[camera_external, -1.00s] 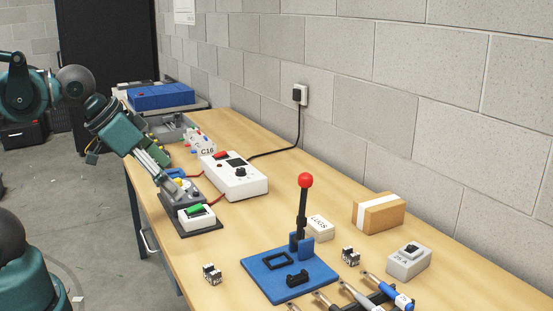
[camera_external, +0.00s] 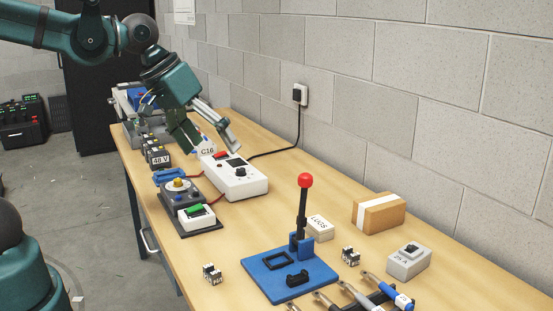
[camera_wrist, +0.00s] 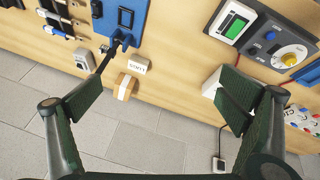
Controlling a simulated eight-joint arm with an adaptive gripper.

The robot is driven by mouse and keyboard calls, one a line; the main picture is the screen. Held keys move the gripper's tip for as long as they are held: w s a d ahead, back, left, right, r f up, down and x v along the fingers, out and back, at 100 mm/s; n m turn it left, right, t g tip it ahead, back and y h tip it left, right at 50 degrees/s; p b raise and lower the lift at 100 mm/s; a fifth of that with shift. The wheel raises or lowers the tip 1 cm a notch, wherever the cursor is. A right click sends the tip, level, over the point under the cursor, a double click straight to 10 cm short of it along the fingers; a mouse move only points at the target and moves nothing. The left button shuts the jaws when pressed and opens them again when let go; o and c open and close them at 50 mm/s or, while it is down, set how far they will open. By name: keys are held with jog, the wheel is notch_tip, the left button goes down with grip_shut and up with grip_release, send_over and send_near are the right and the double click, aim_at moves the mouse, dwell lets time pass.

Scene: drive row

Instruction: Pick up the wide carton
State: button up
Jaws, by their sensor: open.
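The wide carton (camera_external: 378,214), brown with a white band, sits on the bench against the wall at the right. It also shows in the wrist view (camera_wrist: 124,87), left of centre, between the fingers in the picture. A smaller pale box marked LUGS (camera_external: 319,228) stands left of it in the external view, close beside it in the wrist view (camera_wrist: 137,66). My gripper (camera_external: 212,145) is open and empty over the far half of the bench, near the white meter box, well away from the carton. Its spread fingers frame the wrist view (camera_wrist: 160,95).
A blue lever press (camera_external: 290,272) with a tall red-knobbed handle stands in front of the carton. A grey switch box (camera_external: 409,261) is to its right. The white meter box (camera_external: 235,177) has a cable to the wall socket (camera_external: 300,95). The wall runs close behind.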

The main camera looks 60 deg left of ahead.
jog(key=w+d+r+n+g+h+p, duration=0.1)
jog(key=w+r+n, duration=0.1)
jog(key=w, duration=0.5)
jog(key=w+d+r+n+g+p, duration=0.1)
jog(key=w+n+p, duration=0.1)
jog(key=w, duration=0.4)
jog(key=n+g+h+p, duration=0.3)
jog(key=n+g+p, duration=0.1)
jog(key=n+p, duration=0.4)
send_over(379, 200)
jog(key=a, duration=0.3)
jog(key=shift+n, duration=0.6)
jog(key=f, duration=1.6)
jog(key=shift+s+d+b, duration=0.2)
jog(key=shift+s+b, duration=0.05)
jog(key=shift+b, duration=0.05)
jog(key=shift+w+f, duration=0.3)
jog(key=shift+f, duration=0.25)
jog(key=shift+d, duration=0.1)
jog(key=shift+x, duration=1.3)
